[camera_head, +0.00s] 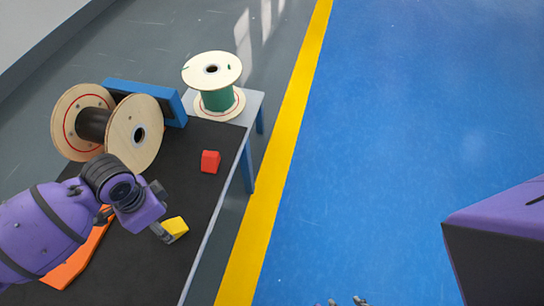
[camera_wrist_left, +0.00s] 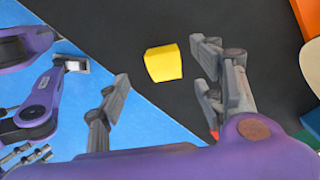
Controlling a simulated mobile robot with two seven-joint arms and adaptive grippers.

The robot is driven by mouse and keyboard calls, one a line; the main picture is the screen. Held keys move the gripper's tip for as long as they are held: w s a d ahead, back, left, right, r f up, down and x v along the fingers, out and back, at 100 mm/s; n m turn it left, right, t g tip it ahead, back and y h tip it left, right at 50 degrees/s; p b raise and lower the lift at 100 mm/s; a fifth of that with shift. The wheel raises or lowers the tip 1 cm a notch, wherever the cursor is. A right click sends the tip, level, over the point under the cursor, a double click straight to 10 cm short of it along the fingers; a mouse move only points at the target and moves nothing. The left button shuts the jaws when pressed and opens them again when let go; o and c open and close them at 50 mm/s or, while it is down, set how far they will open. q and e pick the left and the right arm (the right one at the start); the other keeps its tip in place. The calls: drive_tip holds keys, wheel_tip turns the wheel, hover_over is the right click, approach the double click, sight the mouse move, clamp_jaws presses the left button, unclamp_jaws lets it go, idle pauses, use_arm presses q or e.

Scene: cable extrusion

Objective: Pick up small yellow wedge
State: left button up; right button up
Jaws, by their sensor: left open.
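The small yellow wedge (camera_head: 176,227) lies on the black mat on the table, near the table's right edge. My left gripper (camera_head: 163,213) is open just left of the wedge in the head view, with one finger close to it. In the left wrist view the wedge (camera_wrist_left: 163,63) shows whole, between and just beyond the two spread fingertips of the left gripper (camera_wrist_left: 160,65). Nothing is between the fingers. My right gripper (camera_head: 348,301) shows only as small grey tips at the bottom edge of the head view.
A red block (camera_head: 210,161) lies farther back on the mat. A wooden spool (camera_head: 135,135), a blue frame (camera_head: 172,103) and a spool with green cable (camera_head: 215,100) stand at the back. An orange piece (camera_head: 75,262) lies partly under my left arm.

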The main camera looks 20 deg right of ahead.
sight(170, 227)
use_arm(q)
drive_tip(key=f, duration=0.1)
drive_tip(key=f+b, duration=0.1)
drive_tip(key=f, duration=0.1)
drive_tip(key=d+f, duration=0.1)
drive_tip(key=f, duration=0.1)
drive_tip(key=shift+w+f+b, duration=0.2)
drive_tip(key=shift+w+b, duration=0.1)
drive_tip(key=shift+w, duration=0.05)
drive_tip(key=shift+a+f, duration=0.1)
drive_tip(key=shift+f, duration=0.35)
drive_tip(key=shift+r, duration=0.1)
drive_tip(key=shift+c, duration=0.5)
drive_tip(key=c, duration=1.2)
